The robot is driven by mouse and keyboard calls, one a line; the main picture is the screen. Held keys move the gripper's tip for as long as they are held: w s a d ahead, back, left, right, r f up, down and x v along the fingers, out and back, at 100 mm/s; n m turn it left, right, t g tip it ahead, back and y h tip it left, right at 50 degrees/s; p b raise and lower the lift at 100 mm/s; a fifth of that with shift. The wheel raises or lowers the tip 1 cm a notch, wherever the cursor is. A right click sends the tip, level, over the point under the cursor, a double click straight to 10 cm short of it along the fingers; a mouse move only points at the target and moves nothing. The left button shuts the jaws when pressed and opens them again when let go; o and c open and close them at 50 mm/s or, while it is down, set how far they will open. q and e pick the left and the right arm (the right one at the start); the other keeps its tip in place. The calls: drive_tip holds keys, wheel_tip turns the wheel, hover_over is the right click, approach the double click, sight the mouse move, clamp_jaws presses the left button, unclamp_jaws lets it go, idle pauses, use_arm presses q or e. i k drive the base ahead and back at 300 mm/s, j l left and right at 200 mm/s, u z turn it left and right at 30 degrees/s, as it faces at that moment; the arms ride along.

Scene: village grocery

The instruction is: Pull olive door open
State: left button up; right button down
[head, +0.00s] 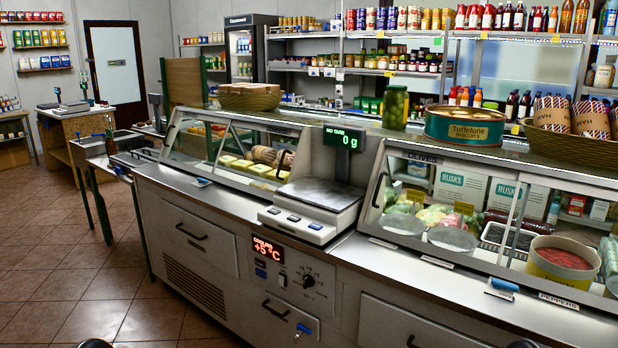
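A glass-fronted display case (465,215) stands on the counter at the right, with an OLIVES label (421,158) on its upper left rail. The sloping glass below that label, in front of the bowls, looks closed, though its edges are hard to make out. I cannot tell which panel this handle belongs to. Neither gripper is in view; only dark rounded shapes show at the bottom edge, which I cannot identify.
A scale (318,205) stands left of the case. A jar of olives (395,107), a Toffelune tin (464,126) and a basket (560,148) stand on top. A tub of red food (563,262) is at the right. The tiled floor (60,260) at left is clear.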

sight(507, 173)
drive_tip(key=i+j+z, duration=0.1)
drive_tip(key=z, duration=0.4)
drive_tip(key=i+j+z, duration=0.1)
drive_tip(key=z, duration=0.35)
drive_tip(key=j+z, duration=0.15)
drive_tip(key=z, duration=0.35)
drive_tip(key=i+j+z, duration=0.1)
drive_tip(key=z, duration=0.35)
drive_tip(key=j+z, duration=0.2)
drive_tip(key=j, duration=0.45)
drive_tip(key=j+z, duration=0.2)
drive_tip(key=j, duration=0.45)
drive_tip(key=k+j+z, duration=0.2)
drive_tip(key=j, duration=0.4)
drive_tip(key=i+j, duration=0.05)
